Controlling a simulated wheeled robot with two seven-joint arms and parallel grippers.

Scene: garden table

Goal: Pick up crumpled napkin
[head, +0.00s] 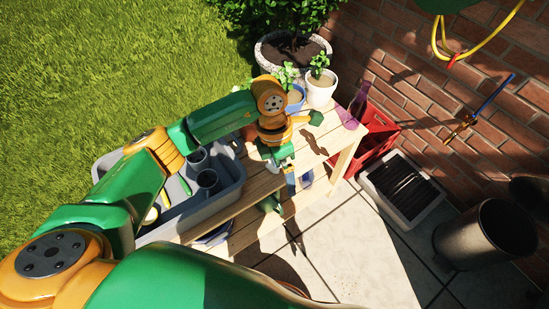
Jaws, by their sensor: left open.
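My left arm reaches in from the left over the wooden garden table (237,207). Its gripper (283,166) points down above the table's front part and is open. I cannot make out a crumpled napkin; the gripper and wrist hide part of the tabletop beneath them. Whether anything lies between the fingers is too small to tell. My right gripper is not in view.
A grey tub (240,180) with dark cups stands on the table's left. A white plant pot (320,92), a blue pot (296,99) and a purple glass vessel (355,108) stand at its far end. A red crate (377,150) is on the ground beyond.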

